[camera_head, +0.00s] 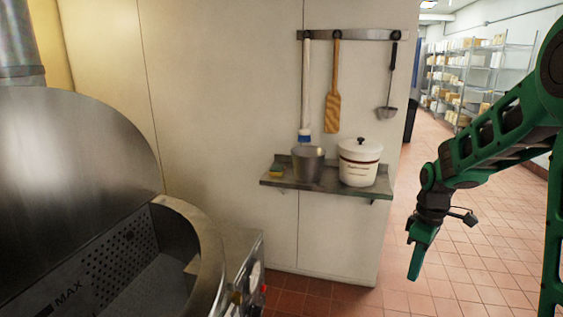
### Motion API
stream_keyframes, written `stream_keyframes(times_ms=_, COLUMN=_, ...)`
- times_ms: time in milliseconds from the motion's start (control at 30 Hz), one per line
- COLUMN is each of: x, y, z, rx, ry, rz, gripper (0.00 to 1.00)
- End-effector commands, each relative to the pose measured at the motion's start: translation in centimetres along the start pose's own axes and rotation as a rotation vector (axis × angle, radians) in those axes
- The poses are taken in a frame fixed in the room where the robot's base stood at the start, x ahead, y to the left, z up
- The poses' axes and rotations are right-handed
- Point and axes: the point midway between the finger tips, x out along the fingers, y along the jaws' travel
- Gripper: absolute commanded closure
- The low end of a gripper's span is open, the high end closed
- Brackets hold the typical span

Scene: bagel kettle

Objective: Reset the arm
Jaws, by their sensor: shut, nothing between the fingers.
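My green and black arm comes in from the right edge. My gripper (414,275) hangs at its end, pointing down over the tiled floor. Its fingers are together with nothing between them. The gripper is right of the wall panel and touches nothing that I can see.
A large steel kettle (205,240) with a raised lid (75,160) fills the left. A wall shelf (325,188) holds a metal pot (308,165) and a white lidded crock (358,165). Utensils hang from a rail (352,35) above. Open tiled floor lies right, with storage racks (470,75) far back.

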Motion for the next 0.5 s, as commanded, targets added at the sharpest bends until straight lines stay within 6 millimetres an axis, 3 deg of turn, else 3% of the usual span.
stream_keyframes(times_ms=200, x=-3.9, y=-3.1, z=7.1, rx=0.359, ry=0.018, rz=0.024, gripper=1.0)
stream_keyframes(times_ms=500, x=-6.3, y=-8.9, z=16.0, rx=0.85, ry=0.039, rz=0.044, gripper=1.0)
